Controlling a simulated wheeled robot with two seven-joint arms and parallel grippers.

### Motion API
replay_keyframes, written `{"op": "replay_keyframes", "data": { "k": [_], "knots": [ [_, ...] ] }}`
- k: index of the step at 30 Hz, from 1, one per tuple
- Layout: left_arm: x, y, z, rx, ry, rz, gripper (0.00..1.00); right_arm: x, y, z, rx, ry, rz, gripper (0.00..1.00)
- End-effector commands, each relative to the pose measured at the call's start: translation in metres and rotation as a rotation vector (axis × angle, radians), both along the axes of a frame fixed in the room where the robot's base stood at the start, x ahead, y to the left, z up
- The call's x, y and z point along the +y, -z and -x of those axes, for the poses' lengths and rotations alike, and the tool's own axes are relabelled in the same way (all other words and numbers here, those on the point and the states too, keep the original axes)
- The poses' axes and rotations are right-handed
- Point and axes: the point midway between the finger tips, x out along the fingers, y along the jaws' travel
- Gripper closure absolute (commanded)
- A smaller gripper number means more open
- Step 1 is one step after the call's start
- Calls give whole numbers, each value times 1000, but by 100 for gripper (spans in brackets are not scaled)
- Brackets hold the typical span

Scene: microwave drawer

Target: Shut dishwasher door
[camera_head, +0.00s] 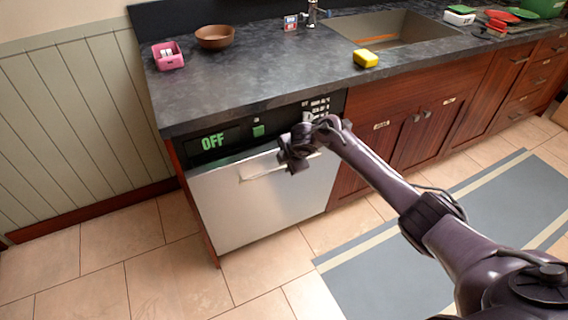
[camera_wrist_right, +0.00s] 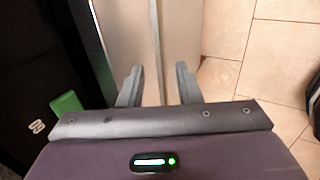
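The dishwasher door (camera_head: 245,205) is a silver panel under a black control strip that reads OFF. It stands nearly upright; a pale band shows along its top edge, so it looks slightly ajar. Its bar handle (camera_head: 265,172) runs along the upper front. My right gripper (camera_head: 293,160) is at the right end of the handle, in front of the door's upper part. In the right wrist view its two fingers (camera_wrist_right: 158,85) are apart, with a thin pale bar (camera_wrist_right: 157,50) running between them. Contact with the door is unclear. My left gripper is not in view.
The dark countertop (camera_head: 230,90) is above, with a pink holder (camera_head: 168,56), a brown bowl (camera_head: 214,37), a yellow sponge (camera_head: 366,58) and a sink (camera_head: 400,35). Wooden cabinets (camera_head: 400,130) stand to the right. A grey mat (camera_head: 370,270) lies on the tiled floor. The floor at the left is clear.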

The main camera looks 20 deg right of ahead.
Motion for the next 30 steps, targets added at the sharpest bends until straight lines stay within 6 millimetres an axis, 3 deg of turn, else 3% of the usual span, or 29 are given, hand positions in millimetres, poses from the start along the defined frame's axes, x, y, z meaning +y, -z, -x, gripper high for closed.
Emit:
{"op": "replay_keyframes", "data": {
  "k": [5, 14, 17, 20, 23, 24, 27, 30],
  "knots": [
    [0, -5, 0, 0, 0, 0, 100, -1, -18, 10, 0, 0, -1, 69],
    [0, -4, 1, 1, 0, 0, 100, -1, -20, 12, 1, 0, 0, 69],
    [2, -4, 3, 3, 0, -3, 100, 0, -16, 14, 6, 5, -7, 80],
    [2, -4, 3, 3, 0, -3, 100, 7, 16, 26, 38, 53, -66, 93],
    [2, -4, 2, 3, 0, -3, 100, 20, 84, 57, 106, 180, -192, 100],
    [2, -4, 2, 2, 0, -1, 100, 25, 118, 76, 138, 255, -251, 100],
    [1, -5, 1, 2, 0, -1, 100, 33, 194, 129, 203, 448, -371, 100],
    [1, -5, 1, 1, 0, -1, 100, 36, 245, 176, 243, 597, -435, 100]
  ]
}}
